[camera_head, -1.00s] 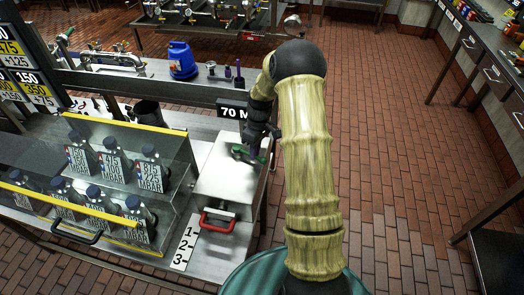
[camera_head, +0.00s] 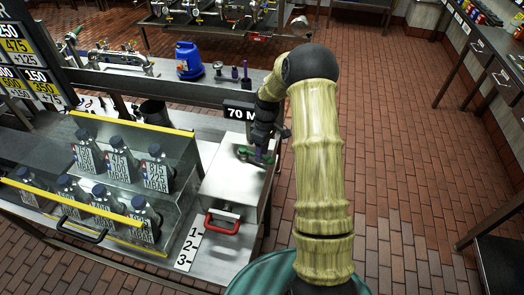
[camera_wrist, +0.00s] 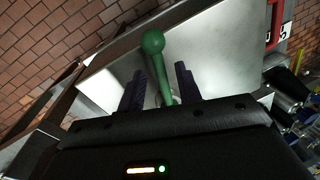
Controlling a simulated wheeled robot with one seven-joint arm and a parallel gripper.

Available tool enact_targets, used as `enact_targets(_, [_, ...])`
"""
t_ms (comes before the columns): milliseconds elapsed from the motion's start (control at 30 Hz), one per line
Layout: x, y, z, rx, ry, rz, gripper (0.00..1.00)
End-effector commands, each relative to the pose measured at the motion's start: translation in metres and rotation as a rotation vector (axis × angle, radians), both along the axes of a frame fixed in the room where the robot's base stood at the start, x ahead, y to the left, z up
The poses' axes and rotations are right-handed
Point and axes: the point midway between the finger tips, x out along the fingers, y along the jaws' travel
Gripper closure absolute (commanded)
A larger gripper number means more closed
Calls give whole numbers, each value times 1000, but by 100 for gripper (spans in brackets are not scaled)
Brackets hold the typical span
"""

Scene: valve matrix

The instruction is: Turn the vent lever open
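The green vent lever (camera_wrist: 154,45) with a round knob shows in the wrist view, rising between the two dark fingers of my gripper (camera_wrist: 160,85). A gap shows on either side of the lever, so the fingers stand open around it. In the head view the green lever (camera_head: 243,152) sits on top of a metal box (camera_head: 226,183), with my gripper (camera_head: 262,155) over the box's far right part. The lever's base is partly hidden behind my gripper.
A red handle (camera_head: 222,222) is on the box's front. A clear case (camera_head: 120,190) with several labelled bottles stands to the left, with a black handle (camera_head: 82,230) in front. A blue jug (camera_head: 188,60) stands on the shelf behind.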

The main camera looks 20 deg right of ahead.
Motion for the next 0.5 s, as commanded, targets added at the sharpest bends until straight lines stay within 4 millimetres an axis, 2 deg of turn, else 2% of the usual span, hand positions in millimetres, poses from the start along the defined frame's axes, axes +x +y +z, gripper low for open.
enact_targets(267, [1, -1, 4, 0, 0, 0, 66])
enact_targets(367, [2, -2, 14, 1, -2, 0, 66])
enact_targets(500, [6, -6, 37, 0, -4, -2, 66])
